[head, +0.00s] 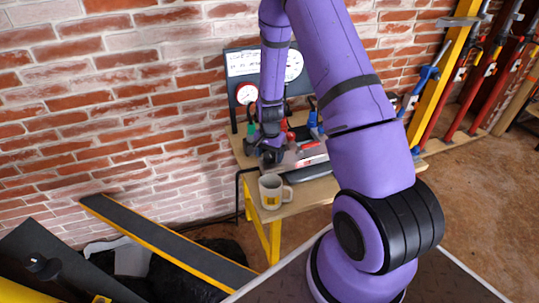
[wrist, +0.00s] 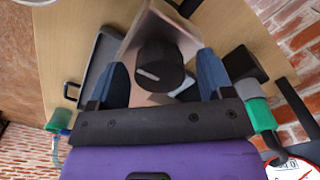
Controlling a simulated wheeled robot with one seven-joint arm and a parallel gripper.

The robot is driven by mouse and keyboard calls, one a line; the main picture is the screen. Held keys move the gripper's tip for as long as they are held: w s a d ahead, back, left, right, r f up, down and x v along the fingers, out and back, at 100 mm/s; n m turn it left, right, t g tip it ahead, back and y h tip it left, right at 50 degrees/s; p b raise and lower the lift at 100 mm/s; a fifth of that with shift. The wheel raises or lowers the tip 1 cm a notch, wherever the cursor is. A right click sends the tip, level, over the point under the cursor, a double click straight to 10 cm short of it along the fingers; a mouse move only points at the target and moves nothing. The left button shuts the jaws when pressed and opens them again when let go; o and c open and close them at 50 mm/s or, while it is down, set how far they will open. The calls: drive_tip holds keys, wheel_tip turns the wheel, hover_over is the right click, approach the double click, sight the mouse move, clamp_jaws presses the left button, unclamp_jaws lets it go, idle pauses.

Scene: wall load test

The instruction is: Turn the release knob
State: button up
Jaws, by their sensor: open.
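A round black knob (wrist: 158,68) with a pale pointer line sits on a metallic block (wrist: 185,38) in the wrist view. The pointer line is slightly tilted. My gripper (wrist: 162,75) is open, with one blue finger on each side of the knob. I cannot tell whether either finger touches it. In the head view my gripper (head: 272,153) is low over the wooden bench (head: 299,201), and this knob is hidden there.
A grey mug (head: 271,191) with a yellow mark stands at the bench's front. A gauge panel (head: 241,65) stands behind, against the brick wall. A dark tray (wrist: 98,70) lies beside the block. A dark ramp-like board (head: 165,240) is at the lower left.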

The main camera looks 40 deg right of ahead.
drive_tip(key=shift+f, duration=0.15)
drive_tip(key=c, duration=0.9)
drive_tip(key=shift+c, duration=0.2)
